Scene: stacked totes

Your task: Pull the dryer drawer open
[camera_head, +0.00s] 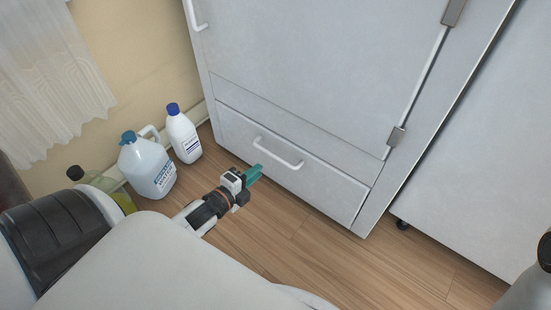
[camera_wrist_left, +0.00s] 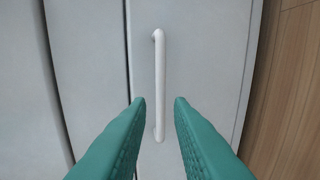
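The dryer drawer (camera_head: 320,176) is a flat grey-white panel low on the large cabinet-like appliance, and it looks shut. Its white bar handle (camera_head: 278,153) runs across the upper part of the panel. My left gripper (camera_head: 254,173) is just in front of the drawer, close to the handle. In the left wrist view the handle (camera_wrist_left: 160,85) stands upright in the picture, with its lower end between the two teal fingers (camera_wrist_left: 159,102). The fingers are open, with a gap on both sides of the handle. My right gripper does not show.
A white jug with a blue cap (camera_head: 148,168), a white bottle (camera_head: 184,138) and a yellow-green bottle (camera_head: 124,202) stand left of the appliance. Another grey cabinet (camera_head: 480,150) stands at the right. The wooden floor (camera_head: 300,235) before the drawer is clear.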

